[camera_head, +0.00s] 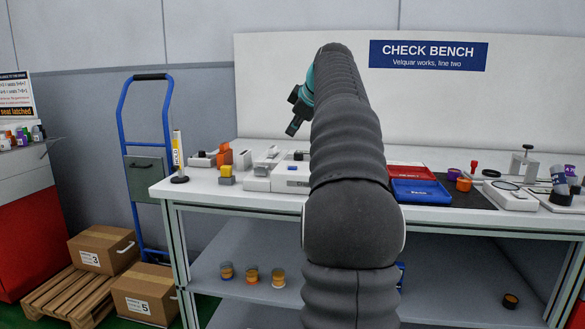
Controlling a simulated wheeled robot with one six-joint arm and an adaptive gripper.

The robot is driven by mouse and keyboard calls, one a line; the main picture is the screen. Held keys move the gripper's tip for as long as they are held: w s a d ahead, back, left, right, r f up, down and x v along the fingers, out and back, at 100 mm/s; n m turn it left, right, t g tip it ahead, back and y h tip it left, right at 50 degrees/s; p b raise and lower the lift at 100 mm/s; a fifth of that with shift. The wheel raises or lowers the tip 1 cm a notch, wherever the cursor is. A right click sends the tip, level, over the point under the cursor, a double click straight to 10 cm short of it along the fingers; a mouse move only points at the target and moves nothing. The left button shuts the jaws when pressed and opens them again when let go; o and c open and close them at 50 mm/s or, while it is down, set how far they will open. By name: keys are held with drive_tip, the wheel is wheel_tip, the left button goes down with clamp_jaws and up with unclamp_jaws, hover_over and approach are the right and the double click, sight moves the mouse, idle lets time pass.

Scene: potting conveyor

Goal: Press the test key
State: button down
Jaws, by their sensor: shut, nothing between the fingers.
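My gripper (292,128) is shut and empty, pointing down in the air above the left part of the check bench (185,188). Below it on the bench stands a white device (291,179) with a small dark patch on its top and one on its front. My arm hides its right side. No part can be read as the test key at this size, and it may be hidden behind my arm.
Right of my arm are a red tray (408,172), a blue tray (420,192) and a white scale-like unit (511,196). A blue hand truck (124,110) stands left.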

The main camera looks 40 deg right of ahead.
sight(293, 167)
drive_tip(key=shift+f+b, duration=2.45)
drive_tip(key=shift+f, duration=0.95)
drive_tip(key=shift+f, duration=0.1)
drive_tip(key=shift+f+b, duration=0.3)
drive_tip(key=shift+f+b, duration=0.35)
drive_tip(key=shift+f, duration=0.1)
drive_tip(key=shift+r, duration=0.1)
drive_tip(key=shift+r+p, duration=0.75)
drive_tip(key=shift+p, duration=0.1)
drive_tip(key=shift+r, duration=0.1)
wheel_tip(293, 167, up, 5)
drive_tip(key=p, duration=0.4)
drive_tip(key=shift+p, duration=0.35)
